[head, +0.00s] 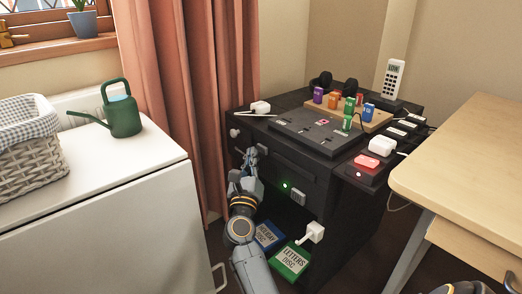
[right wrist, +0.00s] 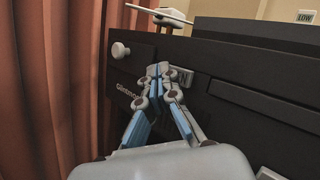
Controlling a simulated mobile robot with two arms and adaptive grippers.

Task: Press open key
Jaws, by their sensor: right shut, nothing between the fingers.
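The black cabinet (head: 320,215) stands with a drawer-like front facing me. A small pale plate (right wrist: 181,75) is set in its front, partly hidden behind my fingertips; it also shows in the head view (head: 262,150). I cannot read any open label on it. My right gripper (right wrist: 160,69) is shut and empty, its tips at or just in front of the left part of this plate. I cannot tell whether they touch it. In the head view the right gripper (head: 248,157) points up at the cabinet front. My left gripper is not in view.
A white knob (right wrist: 120,50) is left of the plate. A green light (head: 285,185) and a grey panel (head: 299,198) are lower on the front. Blue (head: 268,235) and green (head: 290,262) disc boxes lie below. A curtain (head: 180,100) hangs left; the desk (head: 470,150) stands right.

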